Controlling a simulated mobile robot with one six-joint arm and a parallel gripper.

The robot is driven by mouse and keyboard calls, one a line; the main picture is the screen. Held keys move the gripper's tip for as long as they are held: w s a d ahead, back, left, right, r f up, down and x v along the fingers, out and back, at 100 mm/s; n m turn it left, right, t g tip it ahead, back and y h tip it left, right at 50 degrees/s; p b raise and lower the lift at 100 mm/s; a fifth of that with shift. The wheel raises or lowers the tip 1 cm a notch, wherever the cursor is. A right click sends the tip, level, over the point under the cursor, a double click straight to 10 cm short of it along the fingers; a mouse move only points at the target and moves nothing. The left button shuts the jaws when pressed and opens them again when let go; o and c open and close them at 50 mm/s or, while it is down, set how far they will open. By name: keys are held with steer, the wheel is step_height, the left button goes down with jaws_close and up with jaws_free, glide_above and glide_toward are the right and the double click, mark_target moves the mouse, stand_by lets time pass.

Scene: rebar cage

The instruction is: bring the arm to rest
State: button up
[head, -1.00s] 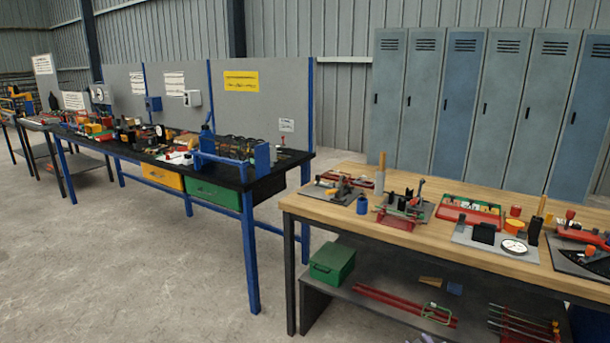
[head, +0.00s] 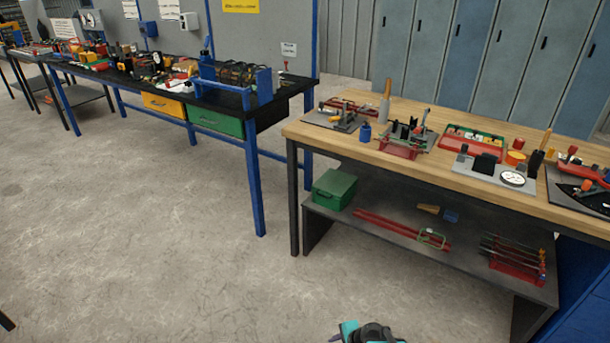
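A teal and dark part of my arm's end, probably my gripper (head: 368,333), shows at the bottom edge of the head view, right of the middle. It is cut off by the frame, and its fingers cannot be made out. Nothing held can be seen. It appears in front of the bare floor, apart from the benches in the picture. The rest of my arm is out of view.
A wooden-topped workbench (head: 480,172) with tools stands at right. Its lower shelf (head: 390,238) bears a green box (head: 334,189) and red bars. A black-topped bench (head: 215,105) with blue legs stands at left. The concrete floor (head: 170,240) is clear at front left.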

steer(key=s+f+n+g+h, duration=0.1)
steer(key=s+f+n+g, duration=0.3)
steer(key=s+n, duration=0.55)
steer(key=s+d+r+n+g+h, duration=0.1)
steer(key=s+d+n+g+h, duration=0.2)
steer(key=s, duration=0.8)
steer(key=d+n+g, duration=0.1)
steer(key=d+n, duration=0.1)
steer(key=d, duration=0.1)
steer(key=shift+s+d+r+n+g, duration=0.15)
steer(key=shift+s+d+n+g, duration=0.15)
steer(key=shift+s+n, duration=0.1)
steer(key=shift+w+a, duration=0.1)
stand_by(1.7)
steer(key=shift+w, duration=0.1)
steer(key=shift+c, duration=0.7)
